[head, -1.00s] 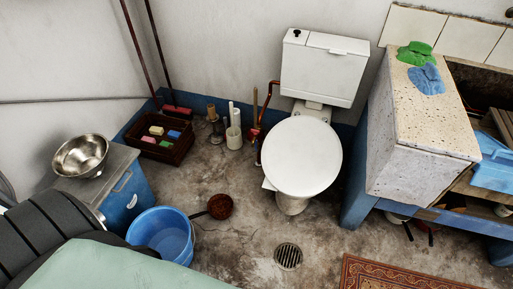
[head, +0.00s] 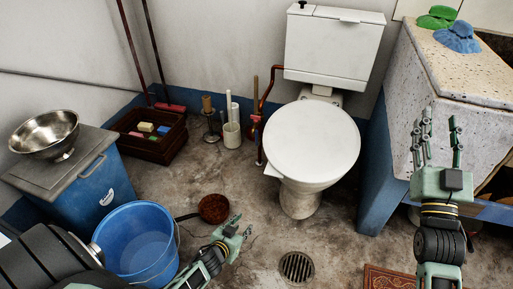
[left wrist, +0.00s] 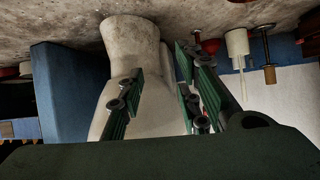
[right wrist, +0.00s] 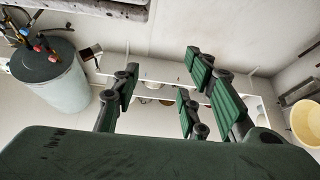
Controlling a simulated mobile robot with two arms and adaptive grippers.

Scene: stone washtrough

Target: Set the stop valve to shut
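The stop valve appears to be the small red fitting (head: 256,122) low on the copper pipe (head: 267,85), left of the toilet in the head view. It is small there, and I cannot tell its handle's setting. My left gripper (head: 239,229) is open and empty above the floor, in front of the toilet and clearly apart from the valve. In the left wrist view, its spread fingers (left wrist: 157,88) show against the pale toilet base. My right gripper (head: 435,135) is open and empty, raised before the stone trough; its parted fingers also show in the right wrist view (right wrist: 160,88).
The white toilet (head: 311,146) stands right of the valve. A brush holder (head: 232,135) and a paper stand (head: 210,125) stand left of it.

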